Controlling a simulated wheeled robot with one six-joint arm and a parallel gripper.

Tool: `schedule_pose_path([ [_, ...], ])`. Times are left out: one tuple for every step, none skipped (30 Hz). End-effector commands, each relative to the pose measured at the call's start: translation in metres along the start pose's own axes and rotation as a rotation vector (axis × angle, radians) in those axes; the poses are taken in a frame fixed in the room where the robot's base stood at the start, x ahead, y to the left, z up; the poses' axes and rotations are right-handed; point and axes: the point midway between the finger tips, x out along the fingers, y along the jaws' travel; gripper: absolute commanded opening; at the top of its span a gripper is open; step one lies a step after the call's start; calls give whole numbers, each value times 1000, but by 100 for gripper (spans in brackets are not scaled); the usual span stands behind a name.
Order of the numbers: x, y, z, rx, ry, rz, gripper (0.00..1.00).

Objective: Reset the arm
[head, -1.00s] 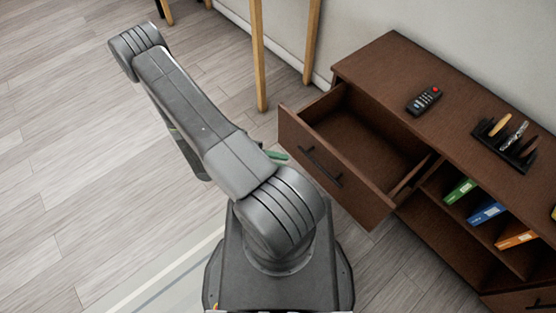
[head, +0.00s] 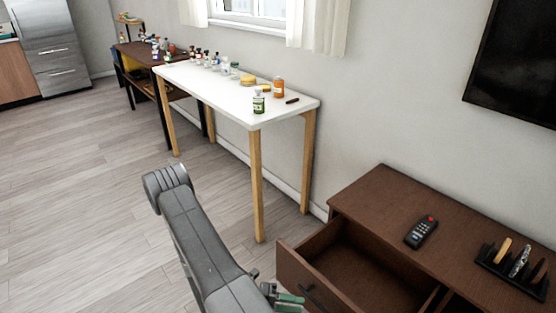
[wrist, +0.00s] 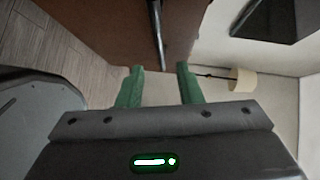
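My grey arm is folded, with its elbow raised at lower left of centre in the head view. My gripper (head: 284,298) shows partly at the bottom edge there, close to the open drawer's front. In the wrist view my gripper (wrist: 160,88) has its two green fingers apart with nothing between them. A brown wooden front with a metal handle (wrist: 157,30) lies beyond the fingertips.
The brown cabinet's drawer (head: 345,270) stands pulled out beside my arm. A remote (head: 421,232) and a black rack (head: 512,270) lie on the cabinet top. A white table (head: 225,88) with several bottles stands behind. Open floor lies left.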

Motion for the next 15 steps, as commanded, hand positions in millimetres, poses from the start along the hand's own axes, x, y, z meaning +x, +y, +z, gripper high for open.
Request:
schedule_pose_path([
  [9,0,-1,-3,5,-1,32],
  [13,0,-1,-2,6,-1,32],
  [18,0,-1,-1,4,-1,32],
  [22,0,-1,-1,5,-1,32],
  [26,0,-1,-2,4,0,32],
  [31,0,-1,-1,6,-1,32],
  [35,0,-1,-2,5,0,32],
  [39,0,-1,-2,6,0,32],
  [43,0,-1,-1,5,0,32],
  [47,0,-1,-1,5,0,32],
  [50,0,-1,-2,5,0,32],
  [55,0,-1,-2,5,-1,32],
  [58,0,-1,-1,5,-1,32],
  [62,0,-1,-1,5,0,32],
  [66,0,-1,-2,5,0,32],
])
